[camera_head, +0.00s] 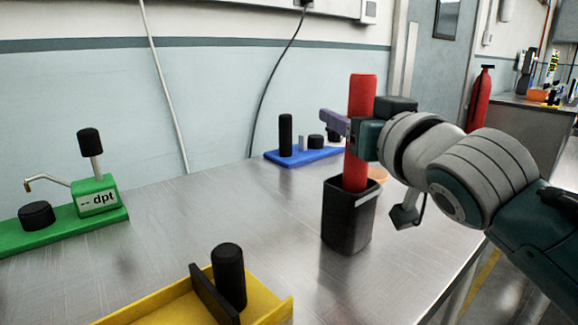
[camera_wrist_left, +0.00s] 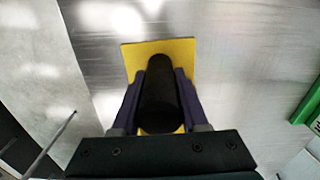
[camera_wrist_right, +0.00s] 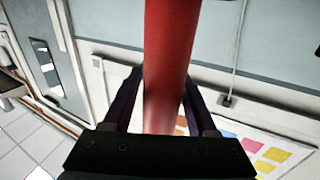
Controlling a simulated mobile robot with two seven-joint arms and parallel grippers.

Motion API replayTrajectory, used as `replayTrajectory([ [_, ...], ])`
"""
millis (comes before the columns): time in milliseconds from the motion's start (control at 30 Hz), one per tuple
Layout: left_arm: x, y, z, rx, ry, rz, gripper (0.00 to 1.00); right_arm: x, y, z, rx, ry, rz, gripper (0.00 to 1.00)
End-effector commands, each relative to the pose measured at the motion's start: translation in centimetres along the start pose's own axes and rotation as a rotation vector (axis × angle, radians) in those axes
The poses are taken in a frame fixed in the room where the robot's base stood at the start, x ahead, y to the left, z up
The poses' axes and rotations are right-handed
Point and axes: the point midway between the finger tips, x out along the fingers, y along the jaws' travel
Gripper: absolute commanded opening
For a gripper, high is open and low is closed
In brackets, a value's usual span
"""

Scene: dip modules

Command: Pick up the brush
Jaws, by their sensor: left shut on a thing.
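The likely brush is a long red handle (camera_head: 361,100) standing upright in a black cup (camera_head: 348,215); any bristles are hidden inside. My right gripper (camera_head: 338,122) is at the upper part of the red handle. In the right wrist view the red handle (camera_wrist_right: 168,70) runs between its purple fingers; whether they press on it is unclear. My left gripper (camera_wrist_left: 160,85) shows only in the left wrist view, its fingers shut on a black cylinder (camera_wrist_left: 160,105) over a yellow base (camera_wrist_left: 130,55).
A yellow tray (camera_head: 265,300) with a black cylinder (camera_head: 229,275) is at the front. A green module (camera_head: 97,197) stands left, a blue module (camera_head: 290,159) at the back. The metal table's middle is clear; its right edge runs close to the cup.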

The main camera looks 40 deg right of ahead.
Motion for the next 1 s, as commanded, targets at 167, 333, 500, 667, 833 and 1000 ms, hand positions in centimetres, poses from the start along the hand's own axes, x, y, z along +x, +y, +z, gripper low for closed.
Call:
replayTrajectory([
  [167, -0.03, -0.01, -0.02, 0.001, 0.001, 0.000, 0.00, -0.02, 0.00, 0.01, 0.000, 0.000, 0.000, 0.37],
  [333, -0.03, -0.01, -0.02, 0.001, 0.001, 0.000, 0.00, -0.03, 0.00, 0.01, 0.000, 0.000, 0.000, 0.17],
  [500, -0.03, -0.01, -0.02, 0.001, 0.001, 0.000, 0.00, -0.03, 0.00, 0.02, 0.000, 0.000, 0.000, 0.00],
  [667, -0.03, -0.01, -0.02, 0.001, 0.001, 0.000, 0.00, -0.03, -0.01, 0.02, 0.000, -0.001, 0.000, 0.00],
  [833, -0.03, -0.01, -0.03, 0.001, 0.001, -0.001, 0.00, -0.03, 0.00, 0.03, 0.000, -0.001, 0.000, 0.00],
  [1000, -0.04, -0.01, -0.03, 0.001, 0.001, -0.001, 0.00, -0.02, -0.01, 0.00, 0.000, 0.000, 0.000, 0.00],
])
